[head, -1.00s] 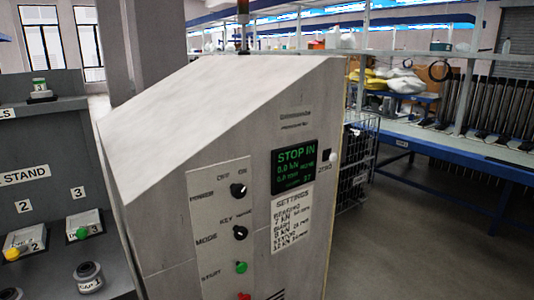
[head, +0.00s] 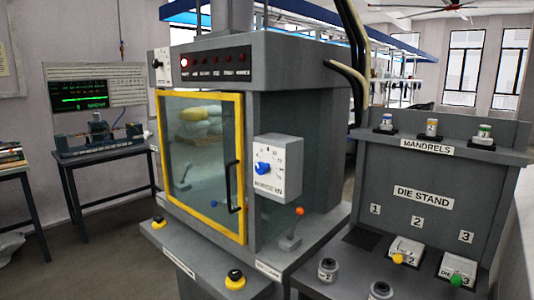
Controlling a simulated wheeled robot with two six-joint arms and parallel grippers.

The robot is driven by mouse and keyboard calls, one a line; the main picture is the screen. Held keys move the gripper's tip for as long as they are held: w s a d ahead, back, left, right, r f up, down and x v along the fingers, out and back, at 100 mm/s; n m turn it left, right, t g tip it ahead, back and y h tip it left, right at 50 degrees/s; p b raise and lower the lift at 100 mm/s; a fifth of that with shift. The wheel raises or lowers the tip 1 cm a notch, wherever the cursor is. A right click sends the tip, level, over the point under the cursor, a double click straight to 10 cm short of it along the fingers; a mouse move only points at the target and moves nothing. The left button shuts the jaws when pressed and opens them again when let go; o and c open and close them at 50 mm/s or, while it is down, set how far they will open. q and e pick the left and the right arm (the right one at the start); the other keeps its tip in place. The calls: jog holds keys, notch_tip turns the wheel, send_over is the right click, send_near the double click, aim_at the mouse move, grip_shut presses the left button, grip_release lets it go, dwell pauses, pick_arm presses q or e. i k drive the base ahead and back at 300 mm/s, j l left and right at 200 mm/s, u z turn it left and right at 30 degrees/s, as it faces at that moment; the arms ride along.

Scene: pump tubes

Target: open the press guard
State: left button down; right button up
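The press guard (head: 203,222) is a clear panel in a yellow frame on the front of the grey press (head: 308,155). It looks shut, its frame sitting flush against the press opening. A black vertical handle (head: 231,187) is fixed near its right edge. Neither of my grippers shows in the head view.
A dial box (head: 278,167) and a lever with an orange knob (head: 297,213) are right of the guard. Yellow-and-black buttons (head: 235,279) sit on the front ledge. The die stand (head: 424,170) is at right, a bench with a screen (head: 80,95) at left. Floor shows at lower left.

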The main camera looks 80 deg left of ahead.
aim_at(241, 239)
jog(key=u, duration=2.95)
